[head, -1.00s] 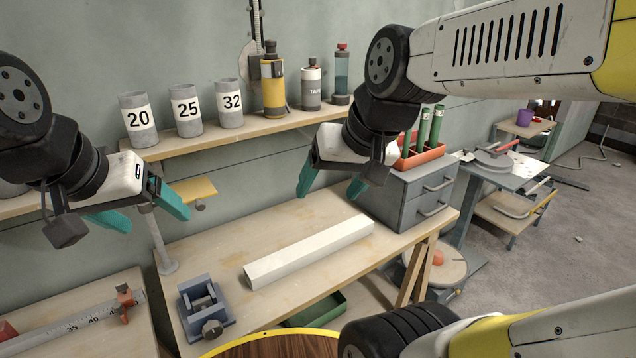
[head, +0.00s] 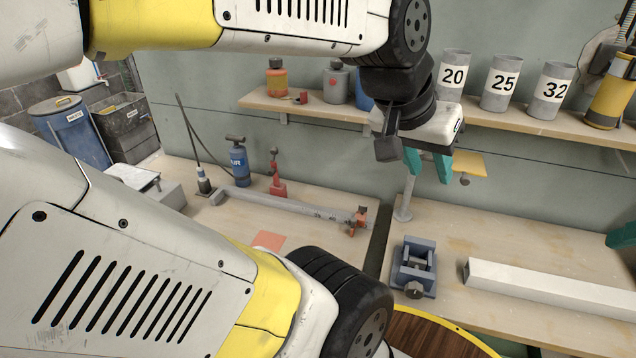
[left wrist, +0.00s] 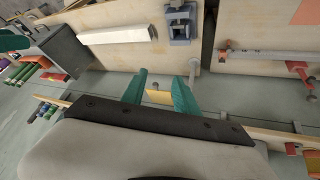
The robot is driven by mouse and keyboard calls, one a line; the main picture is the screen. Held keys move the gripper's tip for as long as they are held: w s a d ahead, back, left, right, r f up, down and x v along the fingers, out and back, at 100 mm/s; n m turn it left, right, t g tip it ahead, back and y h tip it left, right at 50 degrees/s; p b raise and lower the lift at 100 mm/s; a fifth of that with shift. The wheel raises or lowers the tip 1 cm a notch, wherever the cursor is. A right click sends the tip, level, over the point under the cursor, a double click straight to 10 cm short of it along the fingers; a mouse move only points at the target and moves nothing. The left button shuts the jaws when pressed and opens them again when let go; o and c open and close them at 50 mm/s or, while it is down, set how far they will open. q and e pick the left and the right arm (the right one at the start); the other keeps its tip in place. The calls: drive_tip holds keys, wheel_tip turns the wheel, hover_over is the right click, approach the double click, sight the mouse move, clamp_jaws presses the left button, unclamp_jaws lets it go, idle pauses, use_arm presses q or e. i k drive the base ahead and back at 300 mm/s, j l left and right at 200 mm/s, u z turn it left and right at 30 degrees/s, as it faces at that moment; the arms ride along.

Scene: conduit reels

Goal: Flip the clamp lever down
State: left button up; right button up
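An orange-red clamp-like fitting (head: 357,220) sits at the right end of a grey marked rail (head: 290,204) on the left bench. It also shows in the left wrist view (left wrist: 299,67). Which part is its lever, and its angle, is too small to tell. A blue-grey vise (head: 415,268) with a dark knob stands on the right bench. My left gripper (head: 430,167) is open and empty, high above the bench, right of the orange fitting. Its teal fingers (left wrist: 158,92) are apart in the left wrist view. My right gripper (head: 622,236) shows only partly at the right edge.
A white square bar (head: 550,285) lies right of the vise. A pale post (head: 405,198) and a yellow plate (head: 469,164) are close to my left gripper. The shelf (head: 530,122) holds numbered cups.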

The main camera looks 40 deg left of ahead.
sight(273, 172)
drive_tip(key=u, duration=1.85)
drive_tip(key=k+l, duration=0.15)
drive_tip(key=i, duration=0.15)
